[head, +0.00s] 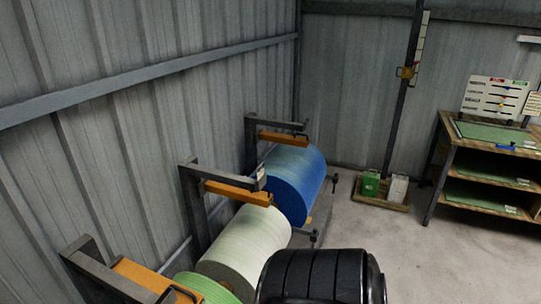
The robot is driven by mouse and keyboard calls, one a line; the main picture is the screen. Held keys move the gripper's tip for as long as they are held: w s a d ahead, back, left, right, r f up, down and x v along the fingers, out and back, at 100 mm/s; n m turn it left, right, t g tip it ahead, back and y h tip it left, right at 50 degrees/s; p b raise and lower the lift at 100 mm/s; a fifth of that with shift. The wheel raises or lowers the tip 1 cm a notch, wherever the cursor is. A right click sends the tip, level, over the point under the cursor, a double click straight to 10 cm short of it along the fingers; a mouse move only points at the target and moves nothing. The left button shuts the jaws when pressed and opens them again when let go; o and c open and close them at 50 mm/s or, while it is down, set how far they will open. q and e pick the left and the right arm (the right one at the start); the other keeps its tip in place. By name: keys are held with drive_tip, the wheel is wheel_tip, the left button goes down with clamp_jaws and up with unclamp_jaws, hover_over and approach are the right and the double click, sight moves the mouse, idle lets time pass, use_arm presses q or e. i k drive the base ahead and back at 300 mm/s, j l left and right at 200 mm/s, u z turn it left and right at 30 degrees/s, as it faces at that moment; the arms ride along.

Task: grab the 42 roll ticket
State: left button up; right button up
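No ticket with a readable 42 shows in the head view. A small pale tag (262,177) is near the left end of the blue roll (297,182); it is too small to read. A white roll (243,246) lies nearer, and a green roll (206,288) is cut off by the bottom edge. Small cards are on a board (495,97) above the bench at the right, with print too small to read. Neither of my grippers is in view.
Grey brackets with orange bars (237,191) stand over the rolls along the left wall. A wooden bench (487,170) with green-topped shelves stands at the right. A green can (370,183) and a pale can (397,189) sit on a low tray. The floor (420,255) between is clear.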

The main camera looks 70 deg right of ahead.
sight(260, 171)
drive_tip(key=k+l+z, duration=0.1)
drive_tip(key=z, duration=2.1)
drive_tip(key=i+l, duration=0.3)
drive_tip(key=l, duration=0.15)
drive_tip(key=i+l+u, duration=0.15)
drive_tip(key=i+l, duration=0.2)
drive_tip(key=l, duration=0.15)
